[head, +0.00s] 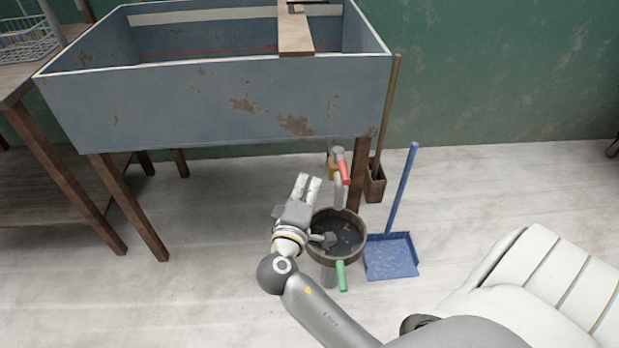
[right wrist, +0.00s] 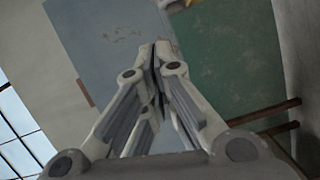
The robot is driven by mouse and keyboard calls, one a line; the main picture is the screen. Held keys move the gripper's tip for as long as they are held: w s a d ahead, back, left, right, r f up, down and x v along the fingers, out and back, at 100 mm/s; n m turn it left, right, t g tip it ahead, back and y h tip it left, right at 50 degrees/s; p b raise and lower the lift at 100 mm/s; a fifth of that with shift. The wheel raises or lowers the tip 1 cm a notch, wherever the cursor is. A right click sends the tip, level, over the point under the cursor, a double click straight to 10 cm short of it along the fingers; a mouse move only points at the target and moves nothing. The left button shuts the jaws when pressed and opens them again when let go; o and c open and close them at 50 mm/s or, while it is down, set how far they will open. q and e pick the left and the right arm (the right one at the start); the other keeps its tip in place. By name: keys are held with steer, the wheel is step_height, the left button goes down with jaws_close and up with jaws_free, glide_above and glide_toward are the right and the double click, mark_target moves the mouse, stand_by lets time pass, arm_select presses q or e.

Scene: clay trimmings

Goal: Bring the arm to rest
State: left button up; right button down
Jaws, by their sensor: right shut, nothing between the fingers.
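My right gripper (head: 307,183) is in the middle of the head view, in front of the grey-blue trough and left of a round dark container. Its fingers are shut and empty, and they also show shut in the right wrist view (right wrist: 160,50). My right arm comes in from the lower right and bends at the elbow near the container. My left gripper is not in view.
The trough (head: 220,105) stands on wooden legs with a plank (head: 295,38) across it. The round container (head: 318,222) holds dark stuff and has a red and a green handle near it. A blue dustpan (head: 390,262) lies right of it.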

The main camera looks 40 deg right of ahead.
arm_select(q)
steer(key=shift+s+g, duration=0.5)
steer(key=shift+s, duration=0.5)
arm_select(e)
steer(key=v, duration=0.6)
steer(key=shift+s+d, duration=0.25)
steer(key=shift+s, duration=0.15)
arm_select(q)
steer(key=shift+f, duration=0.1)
arm_select(e)
steer(key=shift+f, duration=0.15)
